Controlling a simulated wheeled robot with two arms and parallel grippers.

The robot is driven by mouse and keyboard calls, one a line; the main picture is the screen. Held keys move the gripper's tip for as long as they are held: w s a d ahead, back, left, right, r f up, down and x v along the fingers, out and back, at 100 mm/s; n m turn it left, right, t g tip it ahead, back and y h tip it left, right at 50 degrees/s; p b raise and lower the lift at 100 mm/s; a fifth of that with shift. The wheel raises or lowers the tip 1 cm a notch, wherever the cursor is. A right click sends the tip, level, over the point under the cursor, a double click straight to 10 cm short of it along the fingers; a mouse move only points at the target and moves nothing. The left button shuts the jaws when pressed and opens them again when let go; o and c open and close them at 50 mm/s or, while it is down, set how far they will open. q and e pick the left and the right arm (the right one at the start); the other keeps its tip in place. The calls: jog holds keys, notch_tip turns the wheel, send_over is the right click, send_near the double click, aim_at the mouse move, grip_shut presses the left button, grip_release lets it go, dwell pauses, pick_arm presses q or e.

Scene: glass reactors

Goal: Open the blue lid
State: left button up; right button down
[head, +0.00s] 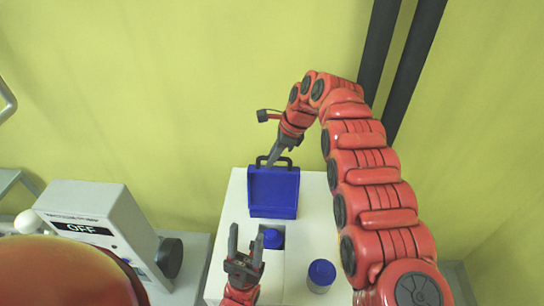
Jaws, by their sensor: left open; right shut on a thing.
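The blue lid (274,192) is a flat blue panel with a dark handle (262,160) on its far edge. It appears tilted up at the back of a white box-like stand (310,215). My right gripper (272,160), reaching in from the upper right, is shut on the handle. Its fingertips partly cover the handle. My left gripper (248,240) is lower, in front of the lid, with its fingers apart and empty, pointing up in the picture. The lid's hinge is not clearly visible.
A bottle with a blue cap (321,273) stands farther right. A grey device reading OFF (95,225) is at left. Dark vertical posts (400,70) stand behind my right arm.

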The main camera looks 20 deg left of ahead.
jog(key=shift+s+d+f, duration=0.1)
jog(key=shift+s+f, duration=0.1)
jog(key=shift+f, duration=0.1)
jog(key=c, duration=0.8)
grip_release()
jog(key=shift+w, duration=0.1)
jog(key=shift+c, duration=0.2)
jog(key=shift+r, duration=0.1)
jog(key=shift+w+r, duration=0.15)
jog(key=shift+r, duration=0.35)
jog(key=v, duration=0.7)
jog(key=p+v, duration=0.4)
jog(key=v, duration=0.5)
jog(key=shift+d+r+p, duration=0.2)
jog(key=shift+r+p, duration=0.1)
jog(key=shift+f, duration=0.1)
